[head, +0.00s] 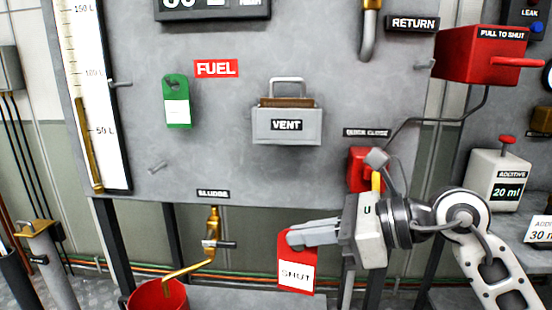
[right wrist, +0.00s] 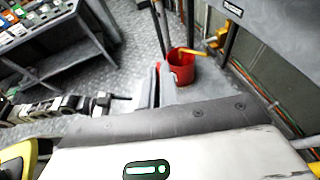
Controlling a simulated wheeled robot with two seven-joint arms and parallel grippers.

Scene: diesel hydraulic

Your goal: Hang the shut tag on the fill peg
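The red tag marked SHUT (head: 296,275) hangs from the fingertips of my right gripper (head: 290,240), which is shut on its upper end. The tag is below the grey panel's lower edge, in front of the panel. Bare pegs stick out of the panel near the level gauge (head: 121,84), at lower left (head: 157,167) and near the right edge (head: 424,66). In the right wrist view, what seems to be my left gripper (right wrist: 118,98) comes in from the left; its fingers are too small to read.
The grey VENT box (head: 287,125) projects from the panel's middle. The brass sludge tap (head: 212,235) stands left of the held tag, above a red bucket (head: 158,297). A red valve box (head: 362,168) sits behind my right gripper.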

